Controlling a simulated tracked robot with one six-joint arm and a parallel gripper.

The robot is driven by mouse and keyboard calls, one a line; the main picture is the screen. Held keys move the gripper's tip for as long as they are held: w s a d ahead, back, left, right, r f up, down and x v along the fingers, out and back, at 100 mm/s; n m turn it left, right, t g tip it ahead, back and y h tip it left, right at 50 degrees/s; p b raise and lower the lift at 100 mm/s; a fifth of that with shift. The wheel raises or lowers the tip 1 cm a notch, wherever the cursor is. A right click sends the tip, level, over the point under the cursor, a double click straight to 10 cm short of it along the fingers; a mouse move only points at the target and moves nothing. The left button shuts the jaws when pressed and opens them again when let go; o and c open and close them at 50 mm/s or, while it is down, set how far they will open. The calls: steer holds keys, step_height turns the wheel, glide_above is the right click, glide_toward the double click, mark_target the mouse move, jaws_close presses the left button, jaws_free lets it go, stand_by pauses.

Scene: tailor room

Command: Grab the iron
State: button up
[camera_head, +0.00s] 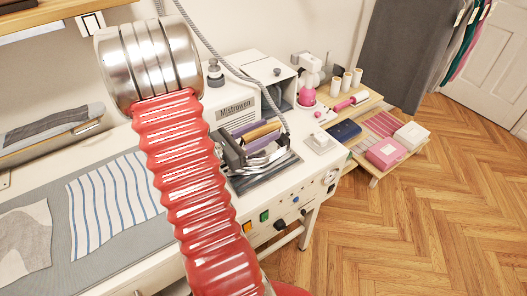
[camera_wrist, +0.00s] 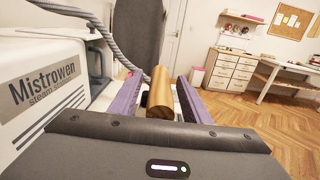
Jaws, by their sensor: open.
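The iron shows a light wooden handle (camera_head: 259,132) and a shiny metal body (camera_head: 268,158); it rests on a dark pad on the white steam station's top. My gripper (camera_head: 266,131), with purple finger pads, is open around the handle, one finger on each side. In the wrist view the handle (camera_wrist: 160,94) lies between the fingers of my gripper (camera_wrist: 159,85), with a gap visible on both sides. The iron's lower body is mostly hidden there by the gripper's dark housing.
The steam station (camera_head: 236,106) stands close behind the iron, and a grey hose (camera_head: 222,55) arches over the area. A small white block (camera_head: 320,141) sits to the right. A striped cloth (camera_head: 115,203) lies on the ironing surface at left. A low wooden shelf (camera_head: 362,158) holds boxes.

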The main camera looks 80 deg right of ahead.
steer(key=shift+c, duration=0.3)
jaws_close()
stand_by(0.5)
stand_by(0.7)
steer(key=shift+r, duration=0.15)
